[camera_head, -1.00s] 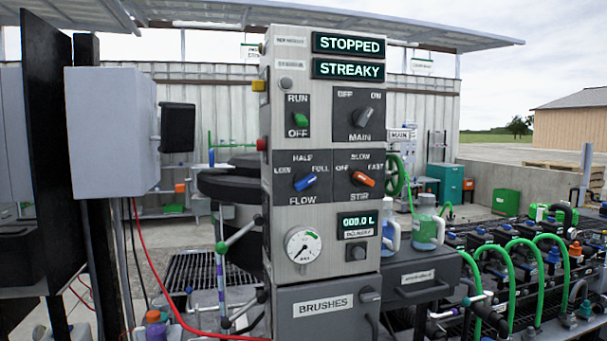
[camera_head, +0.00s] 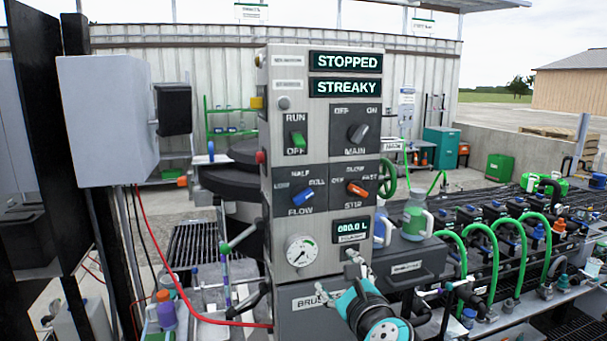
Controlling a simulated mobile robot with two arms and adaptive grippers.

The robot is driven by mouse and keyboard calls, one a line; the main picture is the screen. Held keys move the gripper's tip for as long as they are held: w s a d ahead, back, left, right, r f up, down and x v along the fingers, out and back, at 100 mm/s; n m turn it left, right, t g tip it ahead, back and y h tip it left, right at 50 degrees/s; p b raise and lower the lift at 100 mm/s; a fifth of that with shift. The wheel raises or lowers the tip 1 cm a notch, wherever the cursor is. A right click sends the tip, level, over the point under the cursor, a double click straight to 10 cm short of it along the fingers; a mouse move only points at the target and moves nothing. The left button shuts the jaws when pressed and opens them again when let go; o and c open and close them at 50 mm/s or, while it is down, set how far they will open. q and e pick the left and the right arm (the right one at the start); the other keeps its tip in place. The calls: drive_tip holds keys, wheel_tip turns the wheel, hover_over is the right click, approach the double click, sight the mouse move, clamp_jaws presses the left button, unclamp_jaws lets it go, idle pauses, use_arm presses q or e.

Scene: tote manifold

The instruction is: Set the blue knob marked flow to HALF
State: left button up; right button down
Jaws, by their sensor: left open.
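The blue flow knob (camera_head: 303,196) is on the dark plate on the front of the grey control panel (camera_head: 347,235). Labels LOW, HALF and FULL stand at its left, top and right, with FLOW below. Its handle is tilted up to the right, toward the FULL side. My left gripper (camera_head: 338,276), teal and black with silver fingers, is open and empty. It shows in front of the panel's lower part, below and right of the knob, apart from it. My right gripper is not in view.
An orange STIR knob (camera_head: 357,190) sits right of the blue knob. Above are a green RUN/OFF switch (camera_head: 297,140) and a grey MAIN knob (camera_head: 358,133). A gauge (camera_head: 301,251) is below. A jointed rod (camera_head: 239,236) stands at the panel's left. Displays read STOPPED and STREAKY.

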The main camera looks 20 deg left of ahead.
use_arm(q)
drive_tip(key=s+r+t+y+p, duration=0.15)
drive_tip(key=s+r, duration=0.45)
drive_tip(key=r, duration=0.6)
approach(303, 197)
drive_tip(key=shift+g+y, duration=0.25)
drive_tip(key=p+x, duration=0.2)
drive_tip(key=x, duration=0.1)
drive_tip(key=p+x, duration=0.1)
drive_tip(key=x, duration=0.1)
drive_tip(key=p+x, duration=0.2)
drive_tip(key=x, duration=0.1)
drive_tip(key=shift+w+r+p, duration=0.25)
drive_tip(key=shift+w+p, duration=0.1)
drive_tip(key=shift+w+a+f, duration=0.15)
drive_tip(key=shift+w+a, duration=0.25)
drive_tip(key=shift+w, duration=0.1)
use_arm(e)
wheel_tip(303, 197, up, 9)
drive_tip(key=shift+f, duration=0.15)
